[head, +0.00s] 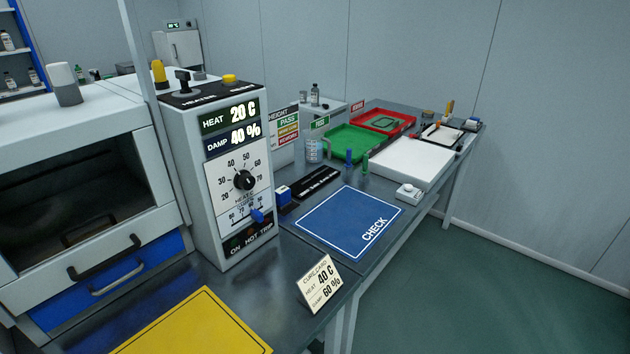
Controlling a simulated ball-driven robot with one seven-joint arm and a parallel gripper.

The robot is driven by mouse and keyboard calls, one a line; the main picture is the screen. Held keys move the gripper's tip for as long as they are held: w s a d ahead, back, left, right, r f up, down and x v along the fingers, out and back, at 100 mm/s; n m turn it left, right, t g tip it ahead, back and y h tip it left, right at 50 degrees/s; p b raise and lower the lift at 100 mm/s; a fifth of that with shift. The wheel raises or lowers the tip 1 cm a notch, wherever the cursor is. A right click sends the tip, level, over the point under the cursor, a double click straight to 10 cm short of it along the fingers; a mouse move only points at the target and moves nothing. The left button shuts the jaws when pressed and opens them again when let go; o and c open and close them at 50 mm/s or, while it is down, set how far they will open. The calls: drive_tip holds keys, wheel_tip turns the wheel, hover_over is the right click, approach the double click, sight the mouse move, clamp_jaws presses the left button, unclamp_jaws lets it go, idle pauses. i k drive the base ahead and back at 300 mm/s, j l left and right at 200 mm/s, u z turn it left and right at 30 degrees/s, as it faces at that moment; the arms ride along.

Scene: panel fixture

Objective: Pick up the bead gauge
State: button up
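No item is clearly readable as the bead gauge in the head view. Small candidates stand on the grey bench: a blue upright peg (349,158), a green upright peg (365,162), a blue block with a white face (283,196), and a black strip with pale markings (315,184). A small whitish device with a round top (409,193) sits by the right edge of the blue CHECK mat (350,222). I cannot tell which of these, if any, is the gauge. My gripper is not in view.
A heater cabinet (228,228) reads 20 C and 40 %; a cure card (320,284) reads 40 C and 60 %. A yellow mat (200,330) lies in front. Green tray (345,146), red tray (378,115) and white board (412,162) stand farther back. The CHECK mat is bare; floor at right is clear.

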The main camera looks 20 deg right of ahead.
sight(282, 194)
drive_tip(key=u, duration=0.5)
drive_tip(key=i+l+u, duration=0.1)
drive_tip(key=l+u, duration=0.35)
drive_tip(key=l, duration=0.2)
drive_tip(key=l+u, duration=0.4)
drive_tip(key=l, duration=0.25)
